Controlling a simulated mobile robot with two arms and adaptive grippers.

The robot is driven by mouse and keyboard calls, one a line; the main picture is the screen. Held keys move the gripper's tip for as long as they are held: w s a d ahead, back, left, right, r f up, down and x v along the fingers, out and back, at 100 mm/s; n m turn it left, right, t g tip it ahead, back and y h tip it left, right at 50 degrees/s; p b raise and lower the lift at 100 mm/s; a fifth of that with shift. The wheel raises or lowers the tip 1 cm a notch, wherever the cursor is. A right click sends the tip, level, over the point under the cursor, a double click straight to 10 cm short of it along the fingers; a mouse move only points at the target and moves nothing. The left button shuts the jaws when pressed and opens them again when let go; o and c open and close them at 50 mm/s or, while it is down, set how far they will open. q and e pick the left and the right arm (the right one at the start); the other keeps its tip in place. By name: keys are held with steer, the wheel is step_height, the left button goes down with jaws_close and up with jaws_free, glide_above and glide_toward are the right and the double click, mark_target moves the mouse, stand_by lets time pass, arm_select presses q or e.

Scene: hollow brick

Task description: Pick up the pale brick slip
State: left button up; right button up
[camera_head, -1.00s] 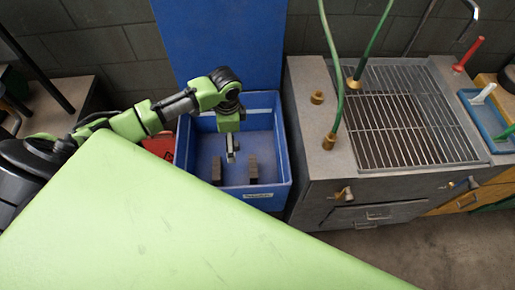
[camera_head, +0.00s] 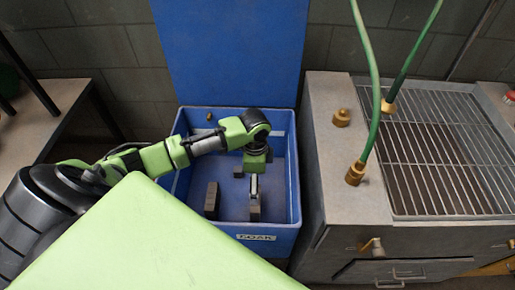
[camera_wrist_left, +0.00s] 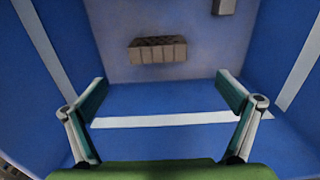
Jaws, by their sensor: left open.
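I cannot pick out a clearly pale slip. A dark grey-brown block (camera_head: 212,201) stands at the left inside the blue bin (camera_head: 248,240), and another block (camera_head: 254,212) stands to its right. My left gripper (camera_head: 254,190) is inside the bin, in front of or above the right block and partly covering it. In the left wrist view the gripper (camera_wrist_left: 166,97) is open, with nothing between its fingers. A grey-brown block with a ridged side (camera_wrist_left: 158,50) lies on the bin floor beyond the fingertips, apart from them. My right gripper is out of view.
Bin walls rise close around the gripper. A small dark piece (camera_head: 238,172) shows farther back in the bin. A blue panel (camera_head: 235,50) stands behind. A grey bench (camera_head: 335,200) with a metal grate (camera_head: 450,150) and green hoses (camera_head: 374,120) is at right.

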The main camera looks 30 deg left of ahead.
arm_select(q)
step_height(320, 180, down, 2)
steer(key=shift+f+b, duration=0.1)
steer(key=shift+b, duration=0.35)
step_height(320, 180, down, 8)
steer(key=shift+r, duration=0.15)
steer(key=shift+s+d+f+b, duration=0.1)
steer(key=shift+f+b, duration=0.1)
steer(key=shift+f, duration=1.3)
steer(key=shift+s+d+f+b, duration=0.1)
steer(key=shift+f+b, duration=0.05)
steer(key=shift+f, duration=1.3)
steer(key=c, duration=1.3)
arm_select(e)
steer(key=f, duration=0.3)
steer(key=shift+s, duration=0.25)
